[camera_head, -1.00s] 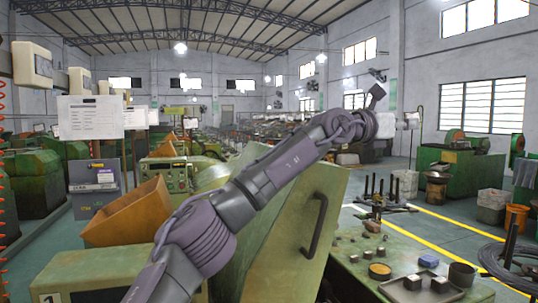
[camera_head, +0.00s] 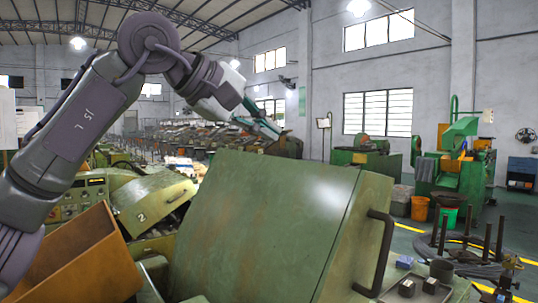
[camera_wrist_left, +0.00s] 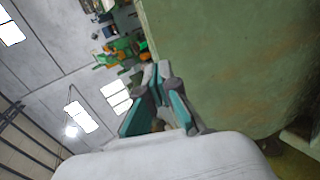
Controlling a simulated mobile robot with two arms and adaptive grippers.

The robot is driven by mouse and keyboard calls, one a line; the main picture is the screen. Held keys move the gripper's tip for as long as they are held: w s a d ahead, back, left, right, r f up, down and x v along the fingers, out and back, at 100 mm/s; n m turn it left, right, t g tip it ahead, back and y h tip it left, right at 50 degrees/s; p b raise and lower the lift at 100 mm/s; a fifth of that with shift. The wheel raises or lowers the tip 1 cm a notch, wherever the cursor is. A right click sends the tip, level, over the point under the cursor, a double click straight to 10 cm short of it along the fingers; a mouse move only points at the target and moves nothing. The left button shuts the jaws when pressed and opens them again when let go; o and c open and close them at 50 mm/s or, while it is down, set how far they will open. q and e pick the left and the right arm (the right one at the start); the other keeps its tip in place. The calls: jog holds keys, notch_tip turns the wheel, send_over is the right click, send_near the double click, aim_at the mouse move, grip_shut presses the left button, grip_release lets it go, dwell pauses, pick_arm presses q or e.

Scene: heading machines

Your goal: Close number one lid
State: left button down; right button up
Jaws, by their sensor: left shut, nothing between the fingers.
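The big green lid (camera_head: 270,215) fills the middle of the head view, its broad worn face slanting and its dark bar handle (camera_head: 380,252) on the right side. Its lower edge is out of frame, so I cannot tell how far open it stands. No number one shows on it. My left gripper (camera_head: 263,127) is shut and empty, above and behind the lid's top edge in the head view. In the left wrist view the shut fingers (camera_wrist_left: 157,80) are beside the green lid surface (camera_wrist_left: 225,55); contact cannot be told. My right gripper is not in view.
A lid marked 2 (camera_head: 150,203) stands tilted on the machine to the left. An orange-brown chute (camera_head: 80,265) is at lower left. Small blocks (camera_head: 406,288) lie below the handle. Floor at the right holds buckets (camera_head: 419,208) and upright rods.

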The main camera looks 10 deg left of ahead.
pick_arm(q)
jog(key=p, duration=0.2)
send_near(328, 169)
jog(key=p+x, duration=0.3)
jog(key=x, duration=0.4)
jog(key=shift+d, duration=0.1)
jog(key=shift+w+f, duration=0.1)
jog(key=shift+w, duration=0.05)
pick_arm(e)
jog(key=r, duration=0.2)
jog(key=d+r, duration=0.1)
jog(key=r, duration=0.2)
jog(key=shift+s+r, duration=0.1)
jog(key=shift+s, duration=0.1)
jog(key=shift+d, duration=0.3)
